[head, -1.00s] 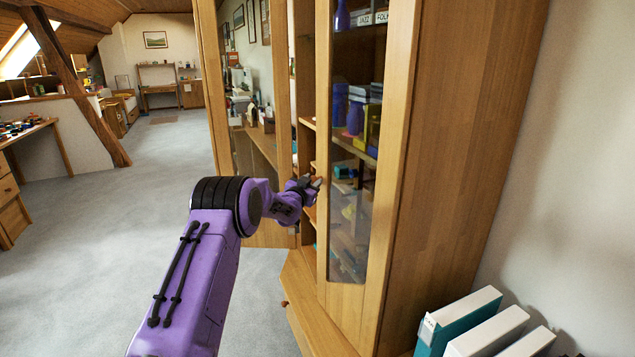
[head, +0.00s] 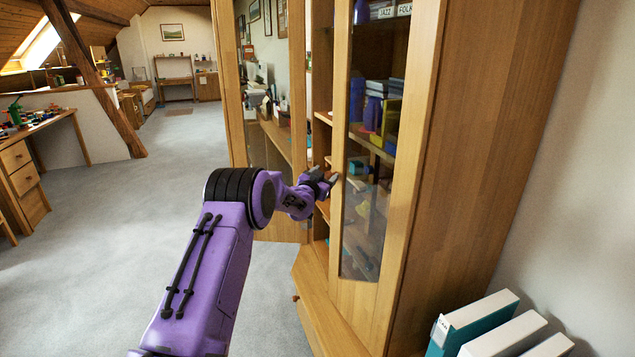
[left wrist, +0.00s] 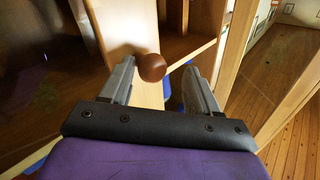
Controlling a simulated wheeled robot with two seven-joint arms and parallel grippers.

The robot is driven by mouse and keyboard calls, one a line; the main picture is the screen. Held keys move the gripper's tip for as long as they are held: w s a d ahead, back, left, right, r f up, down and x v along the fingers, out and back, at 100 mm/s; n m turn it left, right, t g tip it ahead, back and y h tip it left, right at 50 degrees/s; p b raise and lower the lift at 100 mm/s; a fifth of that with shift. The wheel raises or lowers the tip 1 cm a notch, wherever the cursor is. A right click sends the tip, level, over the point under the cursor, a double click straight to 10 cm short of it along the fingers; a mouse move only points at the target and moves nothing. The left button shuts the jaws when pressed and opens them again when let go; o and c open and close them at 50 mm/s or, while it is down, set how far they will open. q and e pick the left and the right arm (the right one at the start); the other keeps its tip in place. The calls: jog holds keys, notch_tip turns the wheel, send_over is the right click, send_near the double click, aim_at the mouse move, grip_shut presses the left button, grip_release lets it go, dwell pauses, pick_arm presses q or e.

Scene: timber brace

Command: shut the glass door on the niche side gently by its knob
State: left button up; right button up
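A tall wooden cabinet has two glass doors. The nearer, right-hand glass door (head: 366,215) stands shut or nearly shut; I cannot tell which. The farther, left-hand glass door (head: 297,110) stands swung open. My left gripper (head: 327,180) is at the left edge of the nearer door, at about mid-height. In the left wrist view a round brown knob (left wrist: 152,66) sits on that door's pale stile. The fingers of my left gripper (left wrist: 160,75) are open, one on each side of the knob; contact is not clear. My right gripper is not in view.
Open shelves (head: 322,117) show between the two doors. White and teal binders (head: 480,325) stand at the lower right near the wall. A desk (head: 30,145) is at the far left. The grey carpet (head: 110,240) left of my arm is clear.

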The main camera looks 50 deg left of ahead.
pick_arm(q)
jog(key=b+v, duration=0.1)
jog(key=v, duration=0.9)
jog(key=shift+s, duration=0.25)
jog(key=shift+r, duration=0.1)
jog(key=s+d+f+n+g+h, duration=0.1)
jog(key=s+d+f+n+g, duration=0.3)
jog(key=d+f, duration=0.75)
jog(key=s+d+f+n+g+h, duration=0.1)
jog(key=s+d+f+n+g, duration=0.15)
jog(key=s+d+f, duration=0.85)
jog(key=s+d+f+m+g+h, duration=0.1)
jog(key=s+d+f+g, duration=0.2)
jog(key=s+d+f, duration=0.2)
jog(key=s+d+f+g+h, duration=0.1)
jog(key=s+d+f+g, duration=0.2)
jog(key=s+f, duration=0.9)
jog(key=s+d, duration=0.1)
jog(key=s, duration=0.2)
jog(key=shift+s+d+m+g, duration=0.35)
jog(key=shift+s+d, duration=0.05)
